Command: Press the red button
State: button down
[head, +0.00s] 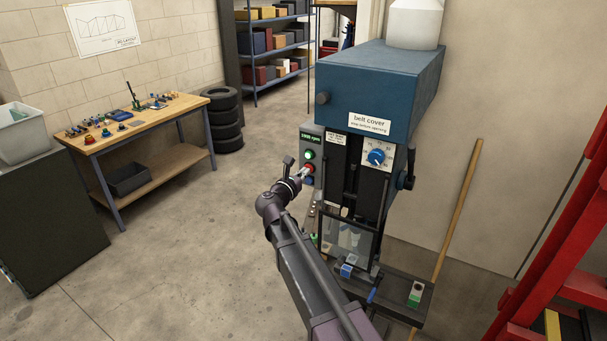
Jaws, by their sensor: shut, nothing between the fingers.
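The red button (309,168) is on the control panel at the left side of a blue-topped drill press (379,85). It sits below a green button (309,155) and above a blue one (309,180). My gripper (304,172) is shut and empty, with its tips right at the red button and partly covering it. I cannot tell whether the tips touch the button or whether it is pushed in. My arm reaches up from the bottom of the head view.
A clear guard (348,236) and the press table (400,297) are right of my arm. A workbench (140,125) with small parts stands at the left, beside stacked tyres (223,120). A red ladder (570,240) is at the right. The floor between is free.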

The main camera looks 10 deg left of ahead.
jog(key=shift+w+d+r, duration=0.2)
jog(key=shift+w+d, duration=0.05)
jog(key=shift+w, duration=0.45)
jog(key=shift+s, duration=0.15)
jog(key=v, duration=1.4)
jog(key=shift+s+a, duration=0.15)
